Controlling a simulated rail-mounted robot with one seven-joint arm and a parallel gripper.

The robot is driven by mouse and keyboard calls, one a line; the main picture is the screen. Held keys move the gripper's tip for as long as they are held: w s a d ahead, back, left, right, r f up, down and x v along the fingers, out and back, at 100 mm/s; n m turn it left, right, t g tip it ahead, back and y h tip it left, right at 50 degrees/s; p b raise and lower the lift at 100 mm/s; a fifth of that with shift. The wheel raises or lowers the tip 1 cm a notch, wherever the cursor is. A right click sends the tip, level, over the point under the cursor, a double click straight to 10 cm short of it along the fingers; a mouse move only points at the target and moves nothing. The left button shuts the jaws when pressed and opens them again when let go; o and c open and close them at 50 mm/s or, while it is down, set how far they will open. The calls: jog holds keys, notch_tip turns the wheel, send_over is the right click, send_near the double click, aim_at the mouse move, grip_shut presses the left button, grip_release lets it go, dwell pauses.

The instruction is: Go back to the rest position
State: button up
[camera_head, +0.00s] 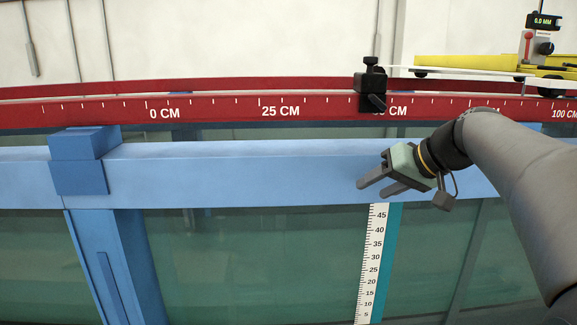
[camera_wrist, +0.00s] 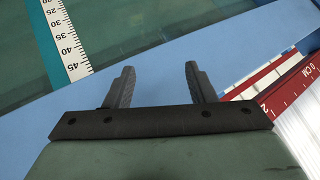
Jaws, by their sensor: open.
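My gripper (camera_head: 374,186) is open and empty in front of the blue top beam (camera_head: 240,175) of the flume, in the right half of the head view. Its two dark fingers point left in that view. In the wrist view the open fingers (camera_wrist: 160,85) show apart with the blue beam (camera_wrist: 150,75) behind them and nothing between them. I cannot tell the exact gap between the fingers and the beam.
A red rail (camera_head: 215,108) with a centimetre scale runs behind the beam. A black clamp (camera_head: 371,85) sits on it near the gripper. A yellow carriage (camera_head: 470,64) with a gauge (camera_head: 544,32) stands at the upper right. A vertical ruler (camera_head: 371,265) is below the gripper.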

jog(key=s+a+f+m+g+h+p, duration=0.1)
jog(key=s+a+f+g+h, duration=0.15)
jog(key=s+f, duration=1.1)
jog(key=s+a+f+g+h+p, duration=0.15)
jog(key=s+f+g+h, duration=0.25)
jog(key=s+f, duration=0.95)
notch_tip(320, 180, up, 16)
jog(key=p, duration=1.2)
jog(key=shift+t, duration=0.45)
jog(key=shift+d, duration=0.1)
